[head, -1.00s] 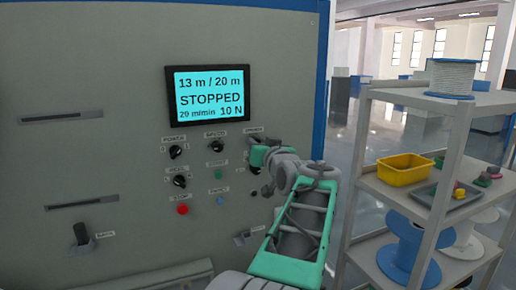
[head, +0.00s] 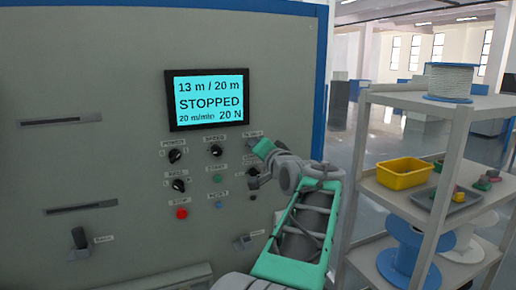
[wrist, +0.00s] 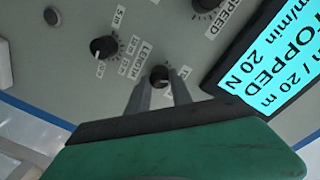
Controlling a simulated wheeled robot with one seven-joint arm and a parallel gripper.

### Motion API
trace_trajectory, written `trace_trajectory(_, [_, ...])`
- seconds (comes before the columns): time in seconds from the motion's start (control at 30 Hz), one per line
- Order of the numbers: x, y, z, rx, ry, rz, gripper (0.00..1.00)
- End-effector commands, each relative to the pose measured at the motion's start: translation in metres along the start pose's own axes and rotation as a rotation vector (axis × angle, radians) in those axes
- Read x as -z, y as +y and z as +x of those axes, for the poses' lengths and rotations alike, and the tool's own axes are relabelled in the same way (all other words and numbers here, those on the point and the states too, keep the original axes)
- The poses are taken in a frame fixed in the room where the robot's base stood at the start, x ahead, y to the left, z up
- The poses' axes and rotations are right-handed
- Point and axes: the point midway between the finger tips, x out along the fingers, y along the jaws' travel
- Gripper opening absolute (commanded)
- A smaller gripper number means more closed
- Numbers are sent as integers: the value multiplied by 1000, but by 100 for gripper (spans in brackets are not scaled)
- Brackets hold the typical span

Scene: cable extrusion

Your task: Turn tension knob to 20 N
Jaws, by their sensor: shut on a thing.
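The tension knob (wrist: 159,76) is a small dark knob on the grey panel. In the wrist view it sits between the two fingers of my gripper (wrist: 161,90), which is shut on it. In the head view the gripper (head: 254,150) covers the knob below a partly hidden label. The display (head: 208,100) reads 13 m / 20 m, STOPPED, 20 m/min and 20 N. It also shows in the wrist view (wrist: 270,55), with 20 N legible.
The speed knob (head: 216,151) is left of my gripper. The length knob (wrist: 103,47) is close beside it in the wrist view. Power (head: 175,156) and reel (head: 179,186) knobs and a red stop button (head: 182,213) are further left. A shelf (head: 440,208) stands at the right.

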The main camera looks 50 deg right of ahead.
Motion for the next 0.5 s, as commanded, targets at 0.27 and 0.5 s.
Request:
trace_trajectory(0.27, [1, 0, 0, -1, 1, 13, 0])
trace_trajectory(0.5, [1, 0, 0, -1, 1, 12, 30])
